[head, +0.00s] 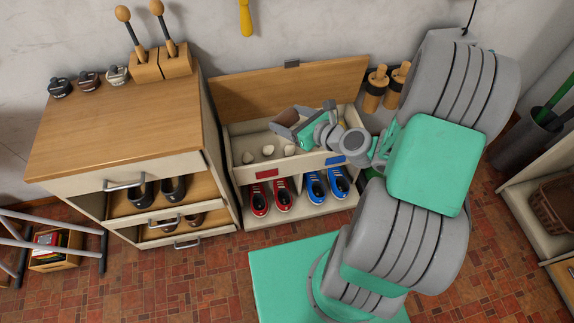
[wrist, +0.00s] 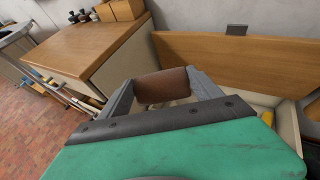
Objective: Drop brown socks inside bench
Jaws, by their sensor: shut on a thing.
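My gripper (head: 288,120) is over the open bench (head: 308,165), at the left part of its top compartment. In the wrist view my gripper (wrist: 165,88) is shut on the brown socks (wrist: 162,86), a rolled brown bundle between the two fingers. In the head view the brown socks (head: 285,117) show small at the fingertips, partly hidden by the gripper. The bench lid (head: 290,90) stands raised against the wall. Several pale rolled items (head: 268,150) lie inside the compartment below the gripper.
A wooden cabinet (head: 120,115) with partly open drawers stands left of the bench. Red shoes (head: 270,197) and blue shoes (head: 327,184) sit on the bench's lower shelf. Wooden-topped tools (head: 375,88) stand right of the lid.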

